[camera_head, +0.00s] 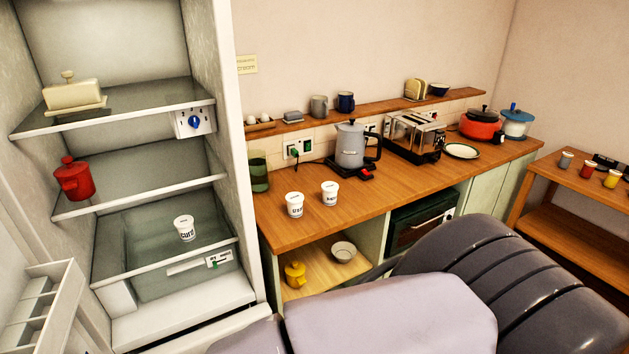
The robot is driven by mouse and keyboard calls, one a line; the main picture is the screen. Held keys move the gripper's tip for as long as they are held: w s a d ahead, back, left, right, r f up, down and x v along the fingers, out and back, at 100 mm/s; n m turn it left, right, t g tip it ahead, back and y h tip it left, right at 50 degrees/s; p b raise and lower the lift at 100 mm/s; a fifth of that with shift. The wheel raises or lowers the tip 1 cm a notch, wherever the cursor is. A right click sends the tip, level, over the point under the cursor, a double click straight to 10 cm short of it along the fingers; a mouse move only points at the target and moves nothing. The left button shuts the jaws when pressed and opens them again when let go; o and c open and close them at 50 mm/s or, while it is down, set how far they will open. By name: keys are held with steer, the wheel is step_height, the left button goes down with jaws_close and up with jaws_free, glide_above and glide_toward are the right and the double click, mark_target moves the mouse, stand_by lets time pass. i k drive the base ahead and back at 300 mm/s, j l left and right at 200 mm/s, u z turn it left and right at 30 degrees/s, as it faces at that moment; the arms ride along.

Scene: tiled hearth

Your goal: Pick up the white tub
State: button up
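Three white tubs with dark lettering are in view, and all look alike in shape. One white tub (184,228), whose lettering seems to read "curd", stands inside the open fridge at the lower level, above the drawer. Two more stand close together on the wooden counter: a left tub (294,205) and a right tub (330,193). Their lettering is too small to read surely. All three look upright, and nothing holds them. My gripper is not in view, so I cannot tell how it stands.
The fridge also holds a butter dish (74,93) and a red pot (73,178) on shelves. A grey kettle (350,146), toaster (413,136) and red pot (480,124) stand farther along the counter. Large close shapes hide the lower middle and right.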

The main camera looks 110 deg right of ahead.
mark_target(294, 199)
steer(key=k+l+z, duration=0.1)
steer(key=z, duration=0.35)
steer(key=l+z, duration=0.3)
steer(key=z, duration=0.2)
steer(key=l+z, duration=0.2)
steer(key=z, duration=0.25)
steer(key=l+z, duration=0.25)
steer(key=z, duration=0.25)
steer(key=l+z, duration=0.2)
steer(key=z, duration=0.25)
steer(key=i+l+z, duration=0.1)
steer(key=z, duration=1.25)
